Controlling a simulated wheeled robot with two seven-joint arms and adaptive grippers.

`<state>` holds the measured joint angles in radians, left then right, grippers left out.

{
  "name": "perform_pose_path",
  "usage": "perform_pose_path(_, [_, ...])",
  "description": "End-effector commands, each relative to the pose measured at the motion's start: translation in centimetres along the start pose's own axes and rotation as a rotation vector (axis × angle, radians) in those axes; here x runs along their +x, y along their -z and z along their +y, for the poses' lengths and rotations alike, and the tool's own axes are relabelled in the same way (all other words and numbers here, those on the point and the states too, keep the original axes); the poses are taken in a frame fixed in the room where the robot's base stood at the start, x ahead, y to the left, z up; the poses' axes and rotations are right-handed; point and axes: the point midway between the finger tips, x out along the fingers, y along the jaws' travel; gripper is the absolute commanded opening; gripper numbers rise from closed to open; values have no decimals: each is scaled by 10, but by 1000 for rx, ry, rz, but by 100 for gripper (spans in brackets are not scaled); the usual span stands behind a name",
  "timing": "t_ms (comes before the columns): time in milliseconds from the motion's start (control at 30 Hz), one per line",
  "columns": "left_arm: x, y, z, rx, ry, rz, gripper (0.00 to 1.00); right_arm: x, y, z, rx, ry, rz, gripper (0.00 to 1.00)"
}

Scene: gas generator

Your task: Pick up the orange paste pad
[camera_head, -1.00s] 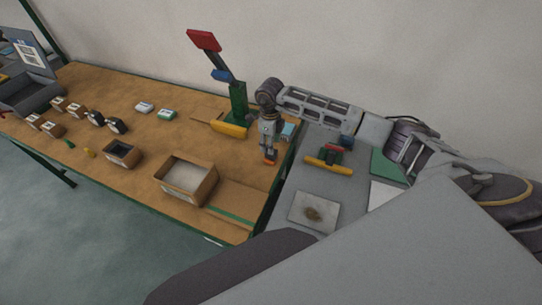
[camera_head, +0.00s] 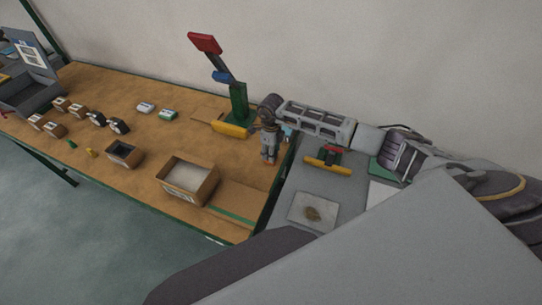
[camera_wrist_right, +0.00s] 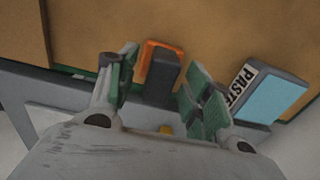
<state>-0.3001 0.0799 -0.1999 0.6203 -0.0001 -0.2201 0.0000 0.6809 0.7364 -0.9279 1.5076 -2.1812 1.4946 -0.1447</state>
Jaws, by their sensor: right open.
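The orange paste pad (camera_wrist_right: 148,54) shows in the right wrist view as an orange-edged block with a dark grey part, on the brown tabletop near its edge. My right gripper (camera_wrist_right: 158,68) is open, with one green-padded finger on each side of the pad. I cannot tell whether the fingers touch it. In the head view my right gripper (camera_head: 268,157) points down at the table's right end and hides the pad. A light blue pad with a PASTE label (camera_wrist_right: 272,94) lies to the right of the fingers. My left gripper is not in view.
A green stand with a red top (camera_head: 238,100) rises behind my right gripper. An open cardboard box (camera_head: 188,180) stands to the left. A grey side table (camera_head: 300,180) holds a yellow-handled tool (camera_head: 328,166) and a pale square plate (camera_head: 313,211).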

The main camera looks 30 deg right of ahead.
Motion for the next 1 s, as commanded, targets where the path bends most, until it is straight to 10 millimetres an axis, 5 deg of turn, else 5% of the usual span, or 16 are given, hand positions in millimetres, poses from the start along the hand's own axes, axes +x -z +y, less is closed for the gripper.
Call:
perform_pose_path(367, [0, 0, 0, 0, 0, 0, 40, 0, 0, 0, 0, 1, 0, 49])
perform_pose_path(733, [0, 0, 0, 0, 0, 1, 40, 0, 0, 0, 0, 1, 0, 1])
perform_pose_path(1000, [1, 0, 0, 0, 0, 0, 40, -1, 0, -1, 0, 1, -1, 1])
